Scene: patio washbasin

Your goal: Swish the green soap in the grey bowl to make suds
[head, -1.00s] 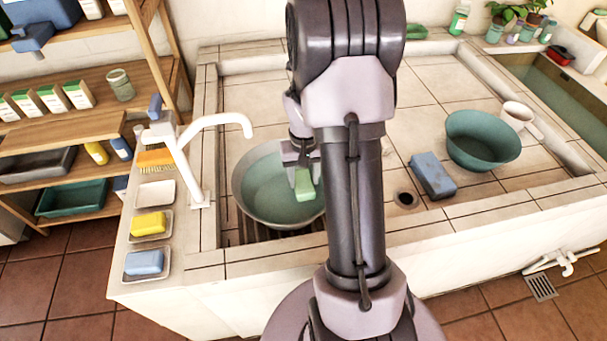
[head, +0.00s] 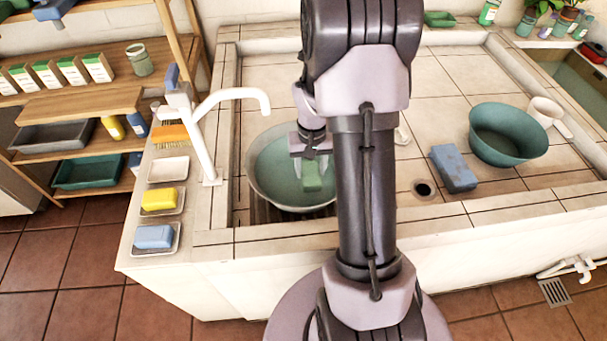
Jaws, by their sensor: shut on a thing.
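The grey bowl (head: 262,192) sits in the tiled basin on a dark slatted grate, below the white tap. It holds greenish water, and my arm hides its right side. My gripper (head: 311,163) points down over the bowl and is shut on the green soap (head: 312,177). The soap is within the bowl's outline, at or in the water; I cannot tell how deep. No suds show on the visible water.
The white tap (head: 201,130) arches close to the bowl's left. Yellow soap (head: 159,198) and blue soap (head: 154,236) lie in dishes on the left ledge. A teal bowl (head: 507,136), blue block (head: 453,168) and drain hole (head: 424,189) are to the right.

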